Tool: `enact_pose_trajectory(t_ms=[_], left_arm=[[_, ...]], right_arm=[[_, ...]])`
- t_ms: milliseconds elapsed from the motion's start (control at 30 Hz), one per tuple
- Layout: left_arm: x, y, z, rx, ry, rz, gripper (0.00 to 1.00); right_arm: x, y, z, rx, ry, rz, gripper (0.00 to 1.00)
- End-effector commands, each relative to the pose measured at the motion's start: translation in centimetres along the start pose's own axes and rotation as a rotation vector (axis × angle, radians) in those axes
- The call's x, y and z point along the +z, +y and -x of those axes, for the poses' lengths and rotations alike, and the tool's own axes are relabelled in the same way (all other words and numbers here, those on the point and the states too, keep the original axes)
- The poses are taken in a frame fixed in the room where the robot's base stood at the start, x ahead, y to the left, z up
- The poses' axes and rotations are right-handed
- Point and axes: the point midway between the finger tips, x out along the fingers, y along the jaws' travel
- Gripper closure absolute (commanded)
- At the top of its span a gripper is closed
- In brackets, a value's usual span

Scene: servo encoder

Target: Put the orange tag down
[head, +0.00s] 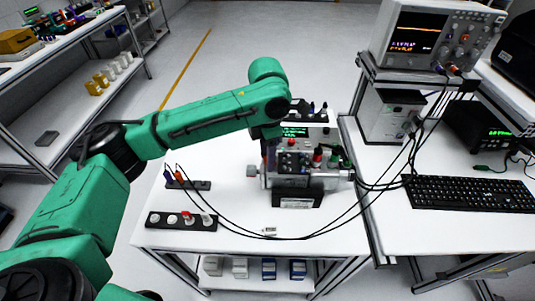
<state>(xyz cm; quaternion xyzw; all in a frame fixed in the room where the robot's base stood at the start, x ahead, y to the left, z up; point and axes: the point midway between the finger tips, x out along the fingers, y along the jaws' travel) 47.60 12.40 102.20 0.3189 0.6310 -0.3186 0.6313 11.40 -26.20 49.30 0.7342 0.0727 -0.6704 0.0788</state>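My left arm reaches in from the left. Its gripper (269,160) points down in front of the left side of the servo encoder device (293,165), which stands on the white table (240,210). The fingers are small and dark against the device, so I cannot tell whether they are open or shut, or hold anything. A small orange piece (179,177) stands upright in a black holder (200,185) at the table's left, beside a blue one (168,175). I cannot tell whether it is the orange tag. My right gripper is out of view.
A longer black strip (160,219) with white and red pieces lies at the table's front left. A small white item (269,232) lies near the front edge. Black cables cross to the right bench, which holds an oscilloscope (432,38) and keyboard (468,193).

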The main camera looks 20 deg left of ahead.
Motion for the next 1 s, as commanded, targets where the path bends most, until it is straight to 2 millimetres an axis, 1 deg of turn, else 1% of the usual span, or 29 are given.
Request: enact_pose_trajectory(t_ms=[33, 67, 367, 467, 567, 767, 800, 833, 900, 1000], left_arm=[[0.0, 0.0, 0.0, 0.0, 0.0, 0.0, 0.32], [0.0, 0.0, 0.1, 0.0, 0.0, 0.0, 0.29], [0.0, 0.0, 0.1, 0.0, -0.001, 0.0, 0.29], [0.1, 0.0, 0.8, 0.001, -0.003, 0.0, 0.29], [0.1, 0.0, 2.3, 0.002, -0.005, 0.0, 0.29], [0.1, 0.0, 7.7, 0.002, -0.005, 0.0, 0.29], [0.1, 0.1, 9.1, 0.005, -0.005, 0.001, 0.29], [0.1, 0.1, 9.8, 0.004, -0.004, 0.002, 0.29], [0.0, 0.1, 11.2, 0.004, -0.002, 0.002, 0.29], [0.0, 0.1, 12.2, 0.002, 0.0, 0.002, 0.29]], right_arm=[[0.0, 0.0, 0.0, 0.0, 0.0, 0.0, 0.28], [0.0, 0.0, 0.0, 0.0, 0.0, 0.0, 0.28], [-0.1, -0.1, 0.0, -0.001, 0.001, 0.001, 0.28], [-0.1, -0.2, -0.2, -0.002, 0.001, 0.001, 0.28], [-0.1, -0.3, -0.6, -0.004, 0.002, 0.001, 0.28], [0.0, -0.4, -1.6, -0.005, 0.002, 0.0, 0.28], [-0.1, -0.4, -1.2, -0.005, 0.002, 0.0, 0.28], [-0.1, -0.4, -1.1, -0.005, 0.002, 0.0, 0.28], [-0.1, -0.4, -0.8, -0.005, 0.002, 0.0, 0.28], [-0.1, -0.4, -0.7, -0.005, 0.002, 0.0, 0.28]])
